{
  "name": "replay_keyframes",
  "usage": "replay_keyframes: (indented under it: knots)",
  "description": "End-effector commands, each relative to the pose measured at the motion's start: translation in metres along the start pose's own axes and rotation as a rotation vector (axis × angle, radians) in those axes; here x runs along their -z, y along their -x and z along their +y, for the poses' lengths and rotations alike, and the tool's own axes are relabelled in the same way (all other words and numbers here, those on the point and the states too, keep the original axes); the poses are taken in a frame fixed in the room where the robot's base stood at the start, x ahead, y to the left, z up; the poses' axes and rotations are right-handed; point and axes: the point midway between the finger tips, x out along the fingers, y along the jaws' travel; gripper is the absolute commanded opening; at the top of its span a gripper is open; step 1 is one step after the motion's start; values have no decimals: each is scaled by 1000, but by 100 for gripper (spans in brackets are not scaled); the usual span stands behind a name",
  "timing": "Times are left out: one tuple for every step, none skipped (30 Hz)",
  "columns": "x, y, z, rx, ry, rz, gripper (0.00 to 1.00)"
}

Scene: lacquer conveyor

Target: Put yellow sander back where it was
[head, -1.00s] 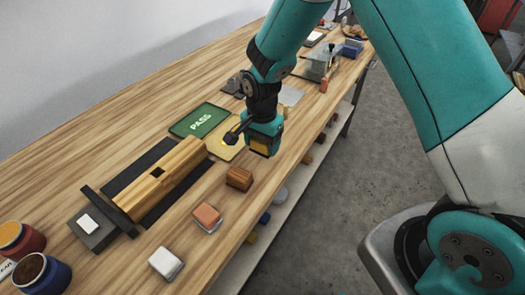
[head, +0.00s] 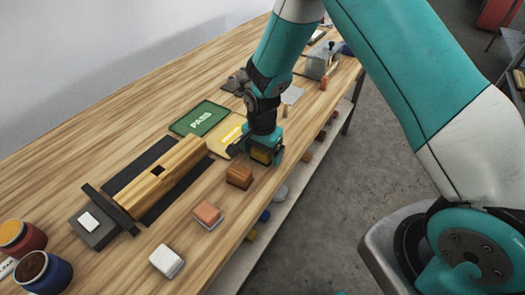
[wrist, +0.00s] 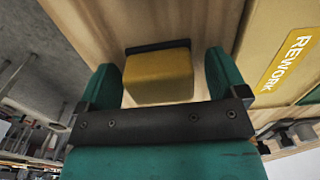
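The yellow sander (head: 262,155), a block with a dark pad, is at the front part of the bench, in line with the other sanding blocks. In the wrist view the yellow sander (wrist: 158,76) sits between the two teal fingers. My gripper (head: 264,152) is low at the bench around it. In the wrist view my gripper (wrist: 163,78) looks open, with a gap between the right finger and the sander; the left finger is very close to it. Whether the pad rests fully on the wood is hard to tell.
A brown block (head: 239,176), an orange block (head: 208,215) and a white block (head: 166,261) stand along the front edge. Behind are a yellow REWORK mat (head: 222,146) and a green PASS mat (head: 199,118). A wooden beam (head: 163,178) lies left on a dark strip.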

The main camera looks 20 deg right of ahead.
Motion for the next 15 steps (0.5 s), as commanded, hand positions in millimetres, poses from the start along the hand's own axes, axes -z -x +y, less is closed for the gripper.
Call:
replay_keyframes:
  knots:
    - [0, 0, 0, 0, 0, 0, 91]
    - [0, 0, 0, 0, 0, 0, 91]
    - [0, 2, 0, 0, 0, 0, 91]
    - [0, 3, 0, 0, 0, 0, 91]
    - [0, 6, 0, 1, 0, 0, 91]
    - [0, 7, -1, 2, 0, 1, 91]
    - [0, 11, -1, 3, 0, 1, 91]
    - [0, 15, -1, 3, 0, 1, 91]
    - [0, 22, -1, 5, 0, 2, 91]
    - [0, 28, -1, 5, 0, 2, 91]
    - [0, 35, -1, 6, 0, 2, 91]
    - [0, 44, -2, 6, 0, 3, 91]
    - [0, 51, -1, 7, 0, 3, 91]
    - [0, 58, -1, 7, 0, 3, 91]
    - [0, 67, -1, 7, 0, 3, 91]
